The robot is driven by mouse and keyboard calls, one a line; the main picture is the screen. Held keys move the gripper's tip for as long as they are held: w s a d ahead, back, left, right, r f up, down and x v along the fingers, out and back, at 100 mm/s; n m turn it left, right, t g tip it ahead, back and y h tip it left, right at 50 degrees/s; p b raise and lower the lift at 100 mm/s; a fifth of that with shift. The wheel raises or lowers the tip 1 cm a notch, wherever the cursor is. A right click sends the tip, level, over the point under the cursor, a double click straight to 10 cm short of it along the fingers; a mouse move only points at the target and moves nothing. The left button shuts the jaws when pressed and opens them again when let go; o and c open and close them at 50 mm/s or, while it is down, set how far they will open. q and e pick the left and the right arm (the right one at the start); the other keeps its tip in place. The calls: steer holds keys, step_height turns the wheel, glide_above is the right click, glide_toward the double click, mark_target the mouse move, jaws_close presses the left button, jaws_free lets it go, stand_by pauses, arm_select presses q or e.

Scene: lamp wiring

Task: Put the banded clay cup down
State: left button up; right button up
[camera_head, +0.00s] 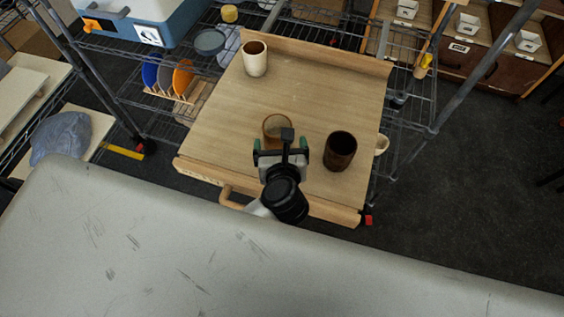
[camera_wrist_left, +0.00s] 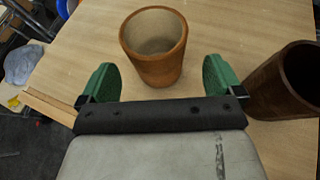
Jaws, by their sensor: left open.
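The clay cup (camera_head: 275,123) stands upright on the wooden tray-like surface (camera_head: 225,125) in the head view, partly hidden by my left gripper. In the left wrist view the clay cup (camera_wrist_left: 156,62) is orange-brown, open at the top and empty. I cannot make out clear bands on it. My left gripper (camera_head: 280,146) is open, with its green fingers apart. In the left wrist view the left gripper (camera_wrist_left: 160,80) has one finger on each side of the cup's near side, with gaps between fingers and cup. My right gripper is not in view.
A dark brown cup (camera_head: 340,152) stands close to the right of my left gripper. A cream cup (camera_head: 255,62) stands at the far left corner. A pale cup (camera_head: 381,144) is at the right edge. The middle and far right of the wooden surface are clear.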

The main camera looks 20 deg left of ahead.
arm_select(q)
steer(key=b+v, duration=0.1)
steer(key=v, duration=0.5)
steer(key=shift+s+d, duration=0.1)
steer(key=shift+s, duration=0.15)
steer(key=shift+s+d+r+b, duration=0.15)
steer(key=shift+s+r+b, duration=0.15)
steer(key=shift+s, duration=0.1)
steer(key=shift+f, duration=0.1)
